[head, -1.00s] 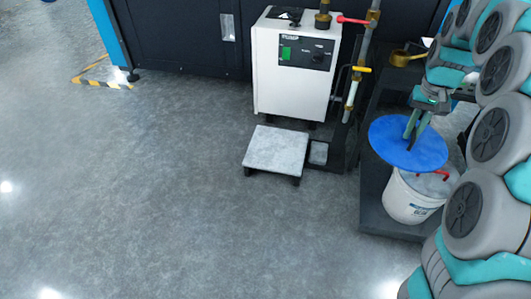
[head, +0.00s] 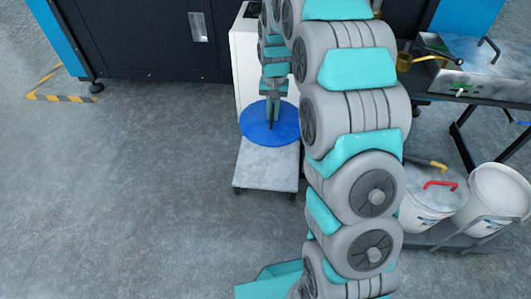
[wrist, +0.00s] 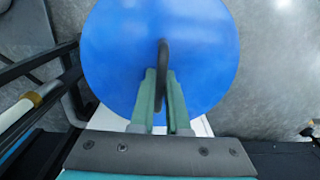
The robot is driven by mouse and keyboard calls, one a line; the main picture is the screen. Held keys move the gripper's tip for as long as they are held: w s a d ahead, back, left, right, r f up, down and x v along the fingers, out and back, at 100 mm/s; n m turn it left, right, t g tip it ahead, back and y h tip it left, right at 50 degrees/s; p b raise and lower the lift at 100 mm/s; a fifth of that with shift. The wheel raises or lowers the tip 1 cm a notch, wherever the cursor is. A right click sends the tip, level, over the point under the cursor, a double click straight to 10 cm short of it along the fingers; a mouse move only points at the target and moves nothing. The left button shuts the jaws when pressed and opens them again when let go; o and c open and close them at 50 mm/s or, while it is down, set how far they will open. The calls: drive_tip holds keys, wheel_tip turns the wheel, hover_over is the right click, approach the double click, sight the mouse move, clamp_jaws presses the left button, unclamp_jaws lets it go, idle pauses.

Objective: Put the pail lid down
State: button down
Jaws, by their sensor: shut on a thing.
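The pail lid (head: 258,126) is a round blue disc with a dark upright handle. In the wrist view the lid (wrist: 205,60) fills the upper middle. My gripper (wrist: 162,85) is shut on the lid's handle. In the head view my gripper (head: 273,118) shows over the lid, which lies flat in front of the white pump cabinet, over the low grey platform (head: 262,172). I cannot tell whether the lid touches the platform.
Another white pail (head: 497,205) stands beside it on a low dark shelf. A grey bench (head: 470,75) is above them. The floor (head: 120,190) at left is clear.

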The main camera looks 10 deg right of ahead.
drive_tip(key=s+d+f+m+p, duration=0.2)
drive_tip(key=s+f+m, duration=0.35)
drive_tip(key=f, duration=0.35)
drive_tip(key=s+d+f+m+p, duration=0.15)
drive_tip(key=s+f+m, duration=0.25)
drive_tip(key=s+f, duration=0.4)
drive_tip(key=shift+n, duration=0.25)
drive_tip(key=w+a+f, duration=0.1)
drive_tip(key=w, duration=0.4)
drive_tip(key=w+a+f, duration=0.1)
drive_tip(key=w, duration=0.4)
drive_tip(key=w+a+f, duration=0.1)
drive_tip(key=w+a, duration=0.1)
drive_tip(key=w, duration=0.4)
drive_tip(key=shift+w, duration=0.1)
drive_tip(key=shift+f, duration=1.85)
drive_tip(key=c, duration=0.9)
unclamp_jaws()
drive_tip(key=shift+r, duration=0.1)
